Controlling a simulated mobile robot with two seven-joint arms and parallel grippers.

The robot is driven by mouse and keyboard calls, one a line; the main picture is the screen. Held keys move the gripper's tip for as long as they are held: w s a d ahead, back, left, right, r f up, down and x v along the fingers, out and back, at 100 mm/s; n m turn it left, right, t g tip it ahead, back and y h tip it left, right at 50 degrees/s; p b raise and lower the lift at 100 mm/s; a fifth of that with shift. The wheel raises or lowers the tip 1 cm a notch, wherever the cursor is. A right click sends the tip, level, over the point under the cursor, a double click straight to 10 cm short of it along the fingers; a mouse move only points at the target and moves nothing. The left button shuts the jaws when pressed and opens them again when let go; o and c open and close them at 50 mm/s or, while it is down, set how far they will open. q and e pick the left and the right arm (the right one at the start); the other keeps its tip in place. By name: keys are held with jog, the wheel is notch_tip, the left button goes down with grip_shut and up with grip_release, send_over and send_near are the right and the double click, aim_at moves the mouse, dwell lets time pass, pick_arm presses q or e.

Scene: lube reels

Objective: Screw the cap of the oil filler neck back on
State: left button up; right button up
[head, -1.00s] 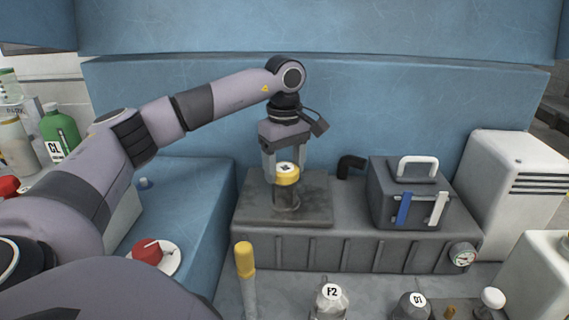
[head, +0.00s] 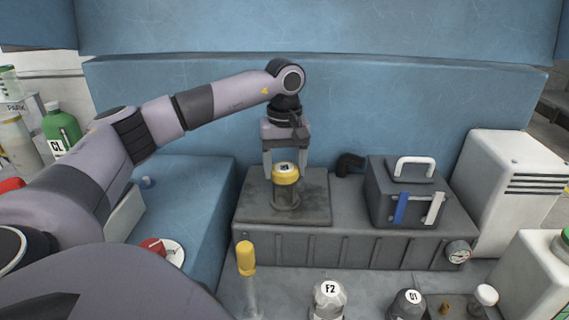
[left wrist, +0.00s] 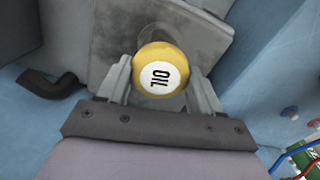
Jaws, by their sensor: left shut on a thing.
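The yellow oil cap (head: 286,174) sits on top of the dark filler neck (head: 286,198), which rises from a grey plate on the dark tank. The cap looks upright on the neck; how far it is threaded cannot be told. My left gripper (head: 285,170) reaches down from above with its two fingers shut on the cap. In the left wrist view the cap (left wrist: 161,70) lies between the fingertips, its white OIL label facing the camera and turned on its side. My right gripper is not in view.
A dark box with a white handle (head: 415,168) stands on the tank (head: 350,252) to the right. A black elbow pipe (head: 350,163) is just behind. A yellow-topped dipstick (head: 246,258) and bottles stand in front. The blue wall (head: 400,105) is close behind.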

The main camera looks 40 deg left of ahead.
pick_arm(q)
jog(key=shift+r+m+p, duration=0.1)
jog(key=shift+m+p, duration=0.3)
jog(key=shift+m, duration=0.3)
jog(key=shift+m+p, duration=0.3)
jog(key=shift+m, duration=1.5)
jog(key=shift+m+p, duration=0.5)
jog(key=shift+m, duration=2.1)
jog(key=o, duration=1.1)
